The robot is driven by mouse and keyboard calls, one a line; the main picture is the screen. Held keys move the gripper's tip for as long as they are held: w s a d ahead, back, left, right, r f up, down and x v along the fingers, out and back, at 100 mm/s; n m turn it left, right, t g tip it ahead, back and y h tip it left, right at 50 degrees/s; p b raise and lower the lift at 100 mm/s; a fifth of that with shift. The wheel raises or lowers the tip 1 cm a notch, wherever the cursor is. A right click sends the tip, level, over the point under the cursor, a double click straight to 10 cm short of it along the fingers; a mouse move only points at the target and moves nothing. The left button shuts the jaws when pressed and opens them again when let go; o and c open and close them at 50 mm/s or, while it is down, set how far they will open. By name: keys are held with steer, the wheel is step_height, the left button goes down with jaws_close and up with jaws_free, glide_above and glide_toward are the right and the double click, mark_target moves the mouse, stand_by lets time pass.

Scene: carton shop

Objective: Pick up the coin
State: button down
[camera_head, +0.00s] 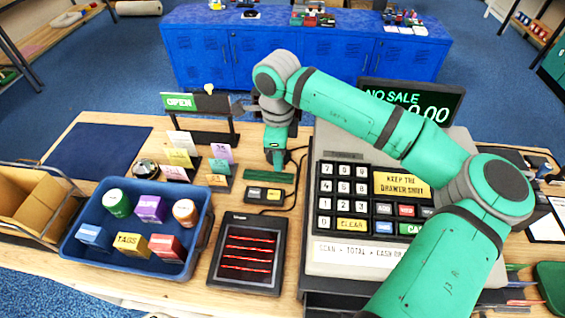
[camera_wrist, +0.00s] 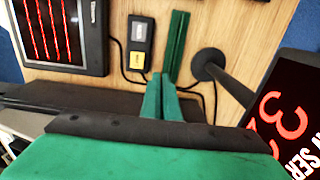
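I cannot make out a coin in either view. My gripper (camera_head: 275,162) points down over the counter, just behind a flat dark green strip (camera_head: 268,177). In the wrist view its two green fingers (camera_wrist: 163,85) lie close together, with no clear gap and nothing visible between them. The green strip (camera_wrist: 178,45) runs just beyond the fingertips there. A small dark box with a yellow button (camera_head: 263,195) lies in front of the strip.
A cash register (camera_head: 343,258) stands right of my gripper. A card-reader-like screen (camera_head: 247,252) is in front. A blue tray (camera_head: 78,252) of small labelled items is left. Small upright cards (camera_head: 180,158) and an OPEN sign (camera_head: 180,102) stand close by. Cables cross the counter.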

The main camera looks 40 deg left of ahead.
steer(key=s+d+r, duration=0.2)
steer(key=s+r, duration=0.4)
steer(key=s, duration=0.5)
steer(key=shift+d+r, duration=0.15)
steer(key=shift+r, duration=0.25)
stand_by(0.3)
